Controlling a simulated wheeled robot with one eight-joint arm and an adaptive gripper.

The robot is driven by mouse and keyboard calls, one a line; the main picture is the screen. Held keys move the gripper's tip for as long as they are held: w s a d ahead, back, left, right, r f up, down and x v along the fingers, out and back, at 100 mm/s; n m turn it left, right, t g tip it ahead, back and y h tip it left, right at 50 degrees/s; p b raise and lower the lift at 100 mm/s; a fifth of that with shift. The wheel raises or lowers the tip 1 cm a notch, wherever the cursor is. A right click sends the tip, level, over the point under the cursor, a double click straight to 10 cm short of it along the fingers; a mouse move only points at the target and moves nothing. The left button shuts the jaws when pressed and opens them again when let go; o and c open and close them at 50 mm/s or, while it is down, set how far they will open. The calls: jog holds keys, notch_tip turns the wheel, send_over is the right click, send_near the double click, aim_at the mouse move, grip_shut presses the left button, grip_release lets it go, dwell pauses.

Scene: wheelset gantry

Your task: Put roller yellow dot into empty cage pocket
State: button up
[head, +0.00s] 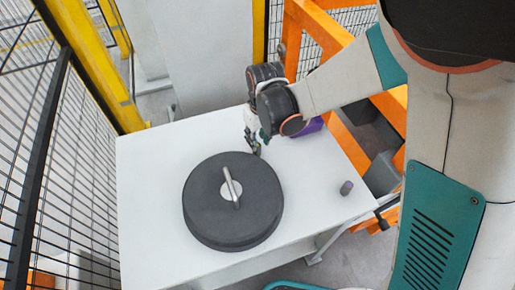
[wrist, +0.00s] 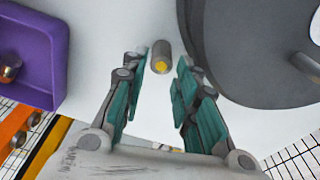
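The roller with the yellow dot (wrist: 163,47) shows in the wrist view as a short grey cylinder, its yellow-marked end facing the camera. My gripper (wrist: 161,72) is open, with a teal finger on either side of the roller in the picture and a visible gap on both sides. In the head view my gripper (head: 254,147) is low over the white table, just behind the dark round disc (head: 210,205). I cannot pick out the yellow-dot roller there. The disc has a metal bar (head: 231,187) at its centre. No cage pocket can be made out.
A purple tray (wrist: 70,35) with a metallic piece (wrist: 9,72) in it stands left in the wrist view; the head view shows part of it (head: 312,126). A small dark cylinder (head: 346,188) stands near the white table's (head: 150,165) right edge. Wire fencing (head: 60,150) borders the left.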

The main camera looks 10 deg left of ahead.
jog(key=f, duration=0.1)
jog(key=f+b, duration=0.1)
jog(key=f, duration=0.1)
jog(key=f+b, duration=0.1)
jog(key=f, duration=0.1)
jog(key=shift+w+a, duration=0.2)
jog(key=shift+a, duration=0.05)
jog(key=shift+r, duration=0.1)
grip_shut()
